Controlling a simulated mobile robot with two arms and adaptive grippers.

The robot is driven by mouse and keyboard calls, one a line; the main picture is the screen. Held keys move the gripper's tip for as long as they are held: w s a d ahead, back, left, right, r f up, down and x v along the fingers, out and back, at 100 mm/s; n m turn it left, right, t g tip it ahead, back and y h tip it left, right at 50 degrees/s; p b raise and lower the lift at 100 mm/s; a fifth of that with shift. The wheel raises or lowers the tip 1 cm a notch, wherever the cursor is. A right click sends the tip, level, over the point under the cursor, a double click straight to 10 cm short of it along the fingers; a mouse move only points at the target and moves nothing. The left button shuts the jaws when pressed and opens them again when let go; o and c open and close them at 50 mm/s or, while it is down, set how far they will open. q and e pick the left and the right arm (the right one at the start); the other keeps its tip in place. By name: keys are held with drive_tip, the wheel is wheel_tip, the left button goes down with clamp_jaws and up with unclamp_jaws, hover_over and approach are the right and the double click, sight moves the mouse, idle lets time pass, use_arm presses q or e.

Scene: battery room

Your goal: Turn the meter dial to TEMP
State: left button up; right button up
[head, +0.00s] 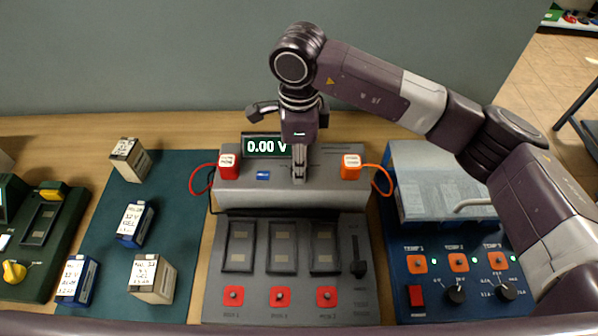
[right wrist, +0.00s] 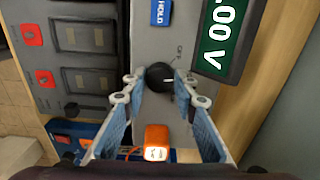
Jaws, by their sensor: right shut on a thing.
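The meter (head: 320,165) is a grey unit at the back middle of the table, with a display (head: 266,146) reading 0.00 V. Its black dial (right wrist: 160,75) shows in the right wrist view with a white pointer mark. My right gripper (right wrist: 161,84) has its two fingers on either side of the dial, shut on it. In the head view the gripper (head: 298,178) comes down on the meter from above and hides the dial. My left gripper is not in view.
Red (head: 228,166) and orange (head: 351,166) plugs with cables flank the meter's front. A grey panel with red buttons (head: 280,297) lies before it. A blue unit with knobs (head: 455,293) stands right. Several batteries (head: 136,224) stand on a dark mat at left.

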drive_tip(key=m+b, duration=0.5)
drive_tip(key=m, duration=0.1)
drive_tip(key=shift+f+m+b, duration=0.15)
drive_tip(key=shift+m+b, duration=0.15)
drive_tip(key=shift+b, duration=0.1)
drive_tip(key=m+b, duration=0.2)
drive_tip(key=m, duration=0.1)
drive_tip(key=shift+r+m+b, duration=0.2)
drive_tip(key=shift+m+b, duration=0.5)
drive_tip(key=shift+m, duration=0.3)
drive_tip(key=o, duration=1.2)
drive_tip(key=shift+c, duration=0.2)
